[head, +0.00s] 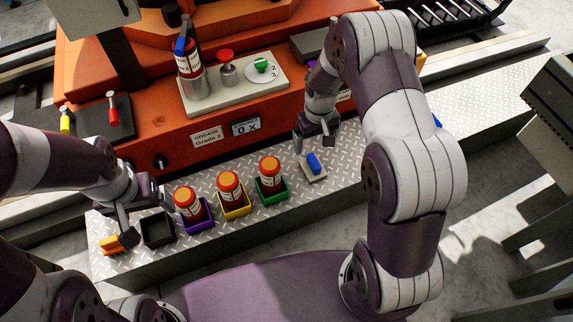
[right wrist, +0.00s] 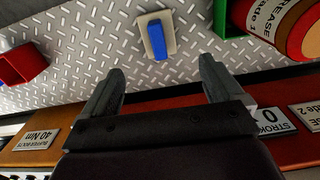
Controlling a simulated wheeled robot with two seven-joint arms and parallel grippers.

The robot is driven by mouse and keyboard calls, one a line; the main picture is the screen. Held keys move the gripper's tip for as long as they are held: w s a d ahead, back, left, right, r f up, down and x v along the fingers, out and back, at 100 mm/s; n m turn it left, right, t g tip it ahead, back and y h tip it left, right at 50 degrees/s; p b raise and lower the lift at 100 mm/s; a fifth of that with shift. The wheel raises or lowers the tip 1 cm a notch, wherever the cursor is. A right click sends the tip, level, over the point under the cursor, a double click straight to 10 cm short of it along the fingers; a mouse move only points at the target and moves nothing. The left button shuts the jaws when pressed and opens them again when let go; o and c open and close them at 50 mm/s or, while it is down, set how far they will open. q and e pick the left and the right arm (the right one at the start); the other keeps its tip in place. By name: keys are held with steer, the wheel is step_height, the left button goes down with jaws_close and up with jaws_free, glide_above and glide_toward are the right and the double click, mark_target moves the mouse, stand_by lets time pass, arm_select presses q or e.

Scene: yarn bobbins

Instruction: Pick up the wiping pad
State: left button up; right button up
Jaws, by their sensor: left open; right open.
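The likely wiping pad (head: 313,166) is a small beige slab with a blue grip block on top, lying flat on the diamond-plate bench. It also shows in the right wrist view (right wrist: 155,37), just beyond my fingertips. My right gripper (head: 314,142) is open and empty, close to the pad and apart from it; the wrist view shows its two spread fingers (right wrist: 162,72) with nothing between them. My left gripper (head: 136,222) is open at the left end of the bench. A small orange block (head: 112,244) lies beside its fingers; whether they touch is unclear.
Red canisters with orange tops stand in purple (head: 197,222), yellow (head: 240,210) and green (head: 271,197) bins left of the pad. A black bin (head: 157,230) looks empty. The orange machine (head: 185,135) rises behind the bench. A red bin (right wrist: 22,63) shows in the wrist view.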

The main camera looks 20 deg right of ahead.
mark_target(314, 161)
steer(key=shift+w, duration=0.1)
steer(key=f+b, duration=0.3)
steer(key=f, duration=0.1)
steer(key=f+b, duration=0.3)
steer(key=f, duration=0.1)
steer(key=f+b, duration=0.3)
steer(key=f, duration=0.1)
steer(key=shift+s+d+b, duration=0.15)
steer(key=shift+s+b, duration=0.2)
steer(key=shift+s, duration=0.05)
steer(key=shift+r, duration=0.15)
steer(key=c, duration=1.2)
